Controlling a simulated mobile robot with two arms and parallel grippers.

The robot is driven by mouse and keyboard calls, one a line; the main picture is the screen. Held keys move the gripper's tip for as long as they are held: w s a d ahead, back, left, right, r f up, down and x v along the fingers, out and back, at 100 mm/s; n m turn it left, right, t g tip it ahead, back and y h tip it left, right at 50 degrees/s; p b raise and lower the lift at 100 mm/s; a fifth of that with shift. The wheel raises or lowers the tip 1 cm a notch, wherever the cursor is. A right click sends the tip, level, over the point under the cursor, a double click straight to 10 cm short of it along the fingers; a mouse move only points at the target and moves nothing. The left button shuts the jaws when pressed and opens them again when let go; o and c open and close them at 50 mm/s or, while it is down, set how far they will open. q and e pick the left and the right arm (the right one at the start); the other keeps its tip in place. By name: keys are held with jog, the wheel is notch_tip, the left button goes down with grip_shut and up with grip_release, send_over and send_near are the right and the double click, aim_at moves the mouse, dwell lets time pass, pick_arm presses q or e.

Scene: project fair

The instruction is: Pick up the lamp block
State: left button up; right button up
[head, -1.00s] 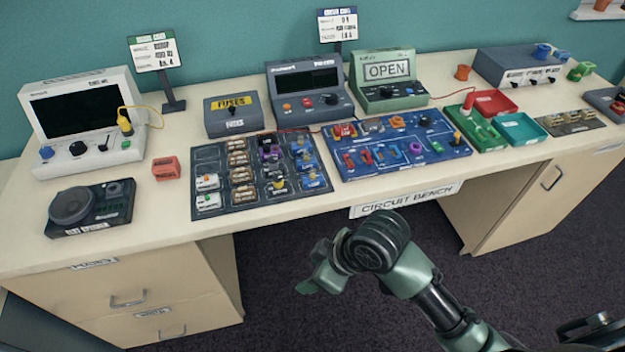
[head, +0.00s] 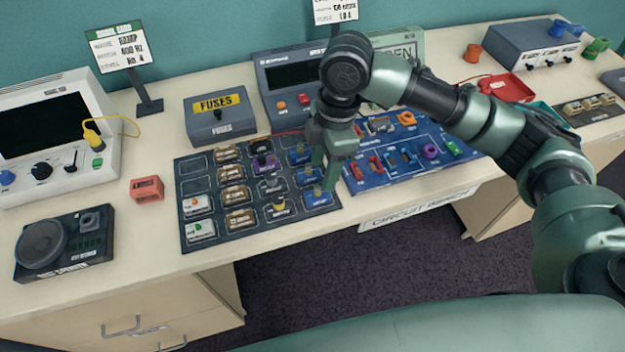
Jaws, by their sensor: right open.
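The parts tray (head: 184,165) is a dark board with rows of small blocks in outlined slots. Brown, purple and blue blocks fill other slots, and a dark block has a yellow top (head: 279,206). I cannot read which one is the lamp block. My right gripper (head: 325,188) is open, pointing down over the tray's right edge beside the blue blocks (head: 307,176). Its fingers hide part of that corner, and I see nothing held. My left gripper is not in view.
The blue circuit board (head: 375,193) with several parts lies just right of the tray, partly behind my right arm. A fuses box (head: 221,117), a red block (head: 147,189) and a black buzzer-like unit (head: 64,242) stand around the tray. Bare bench shows left of the tray.

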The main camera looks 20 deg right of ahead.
aim_at(319, 186)
jog(key=shift+s+a+f, duration=0.2)
jog(key=shift+s+f, duration=0.4)
jog(key=shift+f, duration=0.2)
jog(key=shift+w+a+f+p, duration=0.15)
jog(key=shift+f+p, duration=0.15)
jog(key=shift+f, duration=0.3)
jog(key=shift+s+a+f+p, duration=0.1)
jog(key=shift+f+p, duration=0.15)
jog(key=shift+f, duration=0.3)
jog(key=shift+w+a+f, duration=0.1)
jog(key=shift+f, duration=0.5)
jog(key=shift+w+a+f, duration=0.1)
jog(key=shift+f, duration=0.8)
grip_shut()
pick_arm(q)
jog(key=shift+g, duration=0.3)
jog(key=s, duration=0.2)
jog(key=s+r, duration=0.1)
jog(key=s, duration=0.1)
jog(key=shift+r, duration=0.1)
